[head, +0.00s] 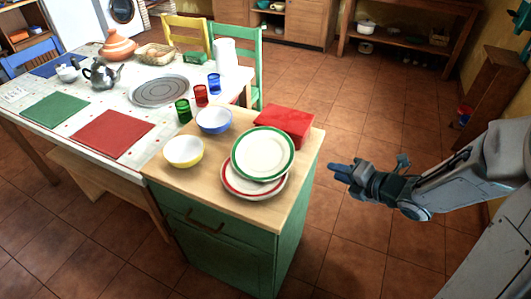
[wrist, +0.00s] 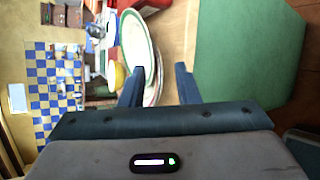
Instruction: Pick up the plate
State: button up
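A white plate with a green rim (head: 263,154) lies tilted, partly over a white plate with a red rim (head: 252,187), on the wooden top of a green cabinet. In the wrist view the green-rimmed plate (wrist: 139,50) shows edge-on ahead of the fingers, overlapping the left fingertip in the picture. My gripper (head: 337,172) is to the right of the cabinet, apart from the plates. In the wrist view my gripper (wrist: 160,78) is open, with nothing held between its two fingers.
A red box (head: 285,122) sits behind the plates. A blue bowl (head: 214,121) and a yellow bowl (head: 183,152) stand to their left. The cabinet top (head: 213,188) is bare at its front. A laid table (head: 150,123) adjoins at left; open tiled floor lies at right.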

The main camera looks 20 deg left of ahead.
aim_at(290, 161)
jog(key=shift+n+g+y, duration=0.4)
jog(key=shift+n+y, duration=0.2)
jog(key=shift+n, duration=0.2)
jog(key=x, duration=0.4)
jog(key=s+x, duration=0.1)
jog(key=x, duration=0.4)
jog(key=a+x, duration=0.1)
jog(key=x, duration=0.4)
jog(key=shift+s+a+r+p, duration=0.1)
jog(key=shift+s+a+p, duration=0.05)
jog(key=shift+p, duration=0.15)
grip_shut()
